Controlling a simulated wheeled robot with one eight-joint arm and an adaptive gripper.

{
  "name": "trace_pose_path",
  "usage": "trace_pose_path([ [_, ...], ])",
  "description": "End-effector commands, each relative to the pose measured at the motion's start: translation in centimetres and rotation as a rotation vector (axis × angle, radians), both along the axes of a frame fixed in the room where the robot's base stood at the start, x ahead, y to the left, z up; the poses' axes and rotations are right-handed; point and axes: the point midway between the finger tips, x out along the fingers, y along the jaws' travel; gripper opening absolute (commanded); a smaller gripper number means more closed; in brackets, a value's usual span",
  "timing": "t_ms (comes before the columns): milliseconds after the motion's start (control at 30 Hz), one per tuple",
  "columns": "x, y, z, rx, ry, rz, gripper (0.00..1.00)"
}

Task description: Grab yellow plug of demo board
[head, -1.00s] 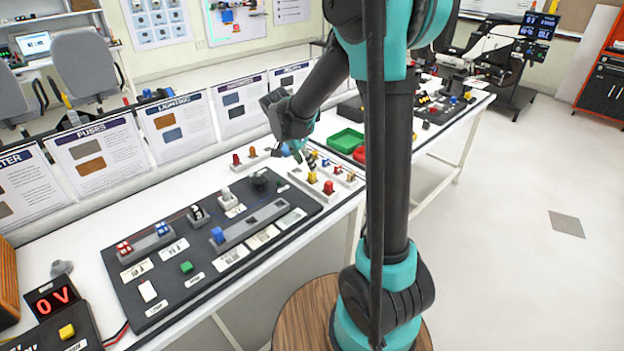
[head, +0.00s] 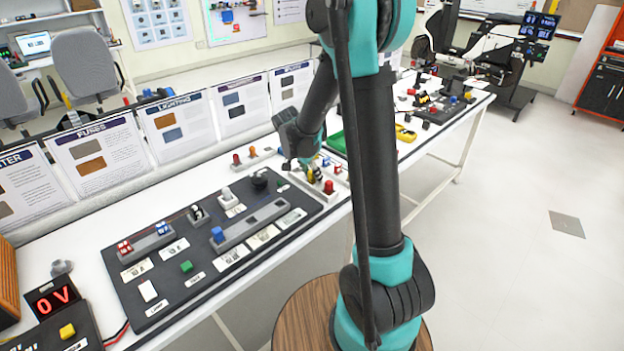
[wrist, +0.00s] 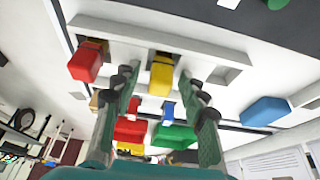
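A yellow plug (wrist: 161,76) stands in a light grey rack (wrist: 125,29) with a red plug (wrist: 86,62) to its left and a blue plug (wrist: 266,111) to its right in the wrist view. My gripper (wrist: 160,84) is open, with one finger on each side of the yellow plug and a visible gap to both; no contact shows. In the head view my gripper (head: 309,168) is low over the rack, beside the red plug (head: 329,187), and largely covers the yellow plug. The dark demo board (head: 205,268) lies left of the rack.
Several coloured blocks and switches stand on the dark board. A green bin (head: 337,141) is behind my arm, and green and red bins also show in the wrist view (wrist: 176,135). Information cards (head: 178,125) line the table's back edge. A 0 V display (head: 53,296) is at left.

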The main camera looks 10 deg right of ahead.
Motion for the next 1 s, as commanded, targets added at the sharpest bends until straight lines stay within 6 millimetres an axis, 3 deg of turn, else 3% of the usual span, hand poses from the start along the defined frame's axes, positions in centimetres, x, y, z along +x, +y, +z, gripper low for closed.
trace_pose_path([
  [67,0.0,0.0,0.0,0.000,0.000,0.000,0.30],
  [300,0.0,0.0,0.0,0.000,0.000,0.000,0.00],
  [733,0.0,0.0,0.4,0.000,0.000,0.000,0.00],
  [1000,0.0,0.0,3.4,0.000,0.000,0.000,0.00],
])
